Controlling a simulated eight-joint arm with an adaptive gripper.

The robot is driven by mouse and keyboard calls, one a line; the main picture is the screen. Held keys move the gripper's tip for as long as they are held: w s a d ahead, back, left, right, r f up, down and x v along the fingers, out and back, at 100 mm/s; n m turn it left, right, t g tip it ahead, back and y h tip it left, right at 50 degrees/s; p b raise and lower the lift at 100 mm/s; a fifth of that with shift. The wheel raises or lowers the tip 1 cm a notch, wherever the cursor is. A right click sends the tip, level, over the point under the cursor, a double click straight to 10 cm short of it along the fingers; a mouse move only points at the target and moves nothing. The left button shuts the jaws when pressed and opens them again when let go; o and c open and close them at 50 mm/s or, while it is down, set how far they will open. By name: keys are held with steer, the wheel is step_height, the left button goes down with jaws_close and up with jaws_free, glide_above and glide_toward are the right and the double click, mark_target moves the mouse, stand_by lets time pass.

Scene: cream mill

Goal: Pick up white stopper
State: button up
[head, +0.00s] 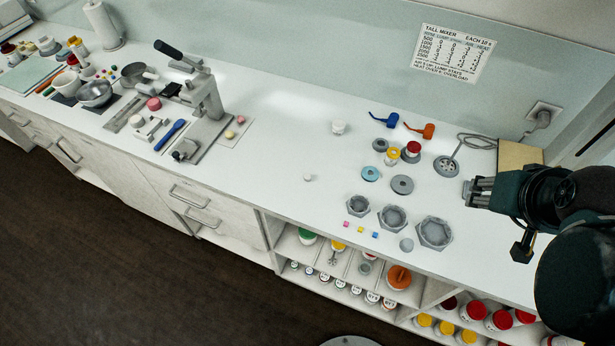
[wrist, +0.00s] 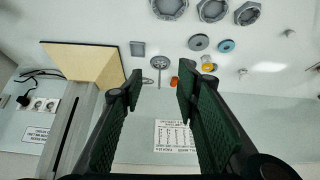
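Two small white pieces stand on the white counter, and I cannot tell for sure which is the white stopper. One small white knob (head: 307,177) is near the counter's middle; it also shows in the wrist view (wrist: 288,33). A larger white piece (head: 338,127) stands farther back, also in the wrist view (wrist: 243,71). My gripper (head: 472,190) is at the right, above the counter and well to the right of both. In the wrist view its two fingers (wrist: 160,80) are apart with nothing between them.
Hexagonal grey cups (head: 434,233), grey and blue discs (head: 402,184), a red-topped piece (head: 411,151) and blue and orange scoops (head: 384,119) lie between. A grey lever press (head: 207,100) stands left. A tan board (head: 519,156) is by my gripper. Counter around the small knob is clear.

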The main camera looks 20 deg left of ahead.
steer(key=w+a+n+g, duration=0.2)
steer(key=w+a+n, duration=0.3)
steer(key=a, duration=0.4)
steer(key=n+g+p, duration=0.4)
steer(key=n+g, duration=0.1)
steer(key=n, duration=0.7)
glide_toward(308, 176)
steer(key=shift+d+f, duration=0.1)
steer(key=shift+d, duration=0.1)
steer(key=shift+s+a+f, duration=0.15)
steer(key=shift+a+f, duration=0.1)
steer(key=shift+f, duration=0.1)
steer(key=shift+f, duration=1.2)
steer(key=shift+f, duration=2.6)
